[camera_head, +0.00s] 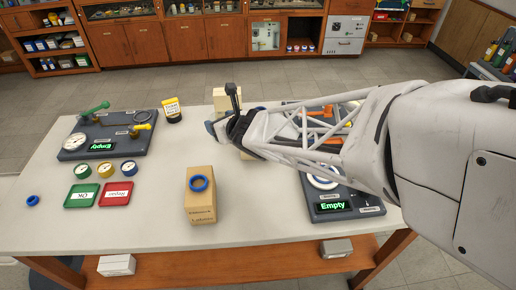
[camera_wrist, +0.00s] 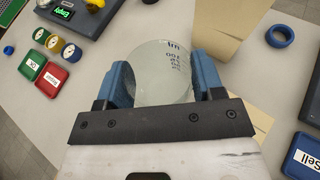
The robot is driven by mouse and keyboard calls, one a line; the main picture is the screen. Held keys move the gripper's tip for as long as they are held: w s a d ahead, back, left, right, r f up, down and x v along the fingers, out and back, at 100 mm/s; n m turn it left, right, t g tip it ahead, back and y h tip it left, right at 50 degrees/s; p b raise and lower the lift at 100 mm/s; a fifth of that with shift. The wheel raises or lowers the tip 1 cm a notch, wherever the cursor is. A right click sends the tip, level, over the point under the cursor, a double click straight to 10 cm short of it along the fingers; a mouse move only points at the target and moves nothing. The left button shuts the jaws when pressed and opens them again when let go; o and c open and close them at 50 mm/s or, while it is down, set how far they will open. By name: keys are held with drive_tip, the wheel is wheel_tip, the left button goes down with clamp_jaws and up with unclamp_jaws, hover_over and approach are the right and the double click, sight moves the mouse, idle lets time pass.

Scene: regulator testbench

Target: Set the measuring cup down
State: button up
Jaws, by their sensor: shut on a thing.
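My gripper (camera_wrist: 164,82) is shut on the measuring cup (camera_wrist: 163,62), a translucent cup with blue markings, in the wrist view. Its blue fingers press on the cup's two sides. In the head view my gripper (camera_head: 224,130) is over the middle of the white table (camera_head: 120,230), and the cup cannot be made out there. How high the cup is above the table cannot be told.
A cardboard box (camera_head: 200,210) with a blue ring (camera_head: 199,183) stands in front of my gripper. Dark testbenches stand left (camera_head: 72,154) and right (camera_head: 345,207). Small gauges, a green tray (camera_head: 82,195) and a red tray (camera_head: 116,194) lie left. The table's front left is mostly clear.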

drive_tip(key=s+d, duration=1.2)
drive_tip(key=s+d+f, duration=0.1)
drive_tip(key=s+f, duration=0.1)
drive_tip(key=s, duration=0.5)
drive_tip(key=s+d+f+n+y, duration=0.1)
drive_tip(key=s+d+f, duration=0.1)
drive_tip(key=s, duration=0.6)
drive_tip(key=shift+s+d+f+g, duration=0.25)
drive_tip(key=shift+f+g, duration=0.05)
drive_tip(key=shift+f, duration=0.5)
drive_tip(key=shift+w, duration=0.1)
drive_tip(key=w+a, duration=0.1)
drive_tip(key=w, duration=0.4)
drive_tip(key=w+a+f, duration=0.1)
drive_tip(key=w, duration=0.4)
drive_tip(key=w+a, duration=0.1)
drive_tip(key=w, duration=0.4)
drive_tip(key=shift+w+a+f, duration=0.25)
drive_tip(key=shift+a, duration=0.1)
drive_tip(key=shift+f, duration=1.75)
drive_tip(key=shift+f, duration=0.15)
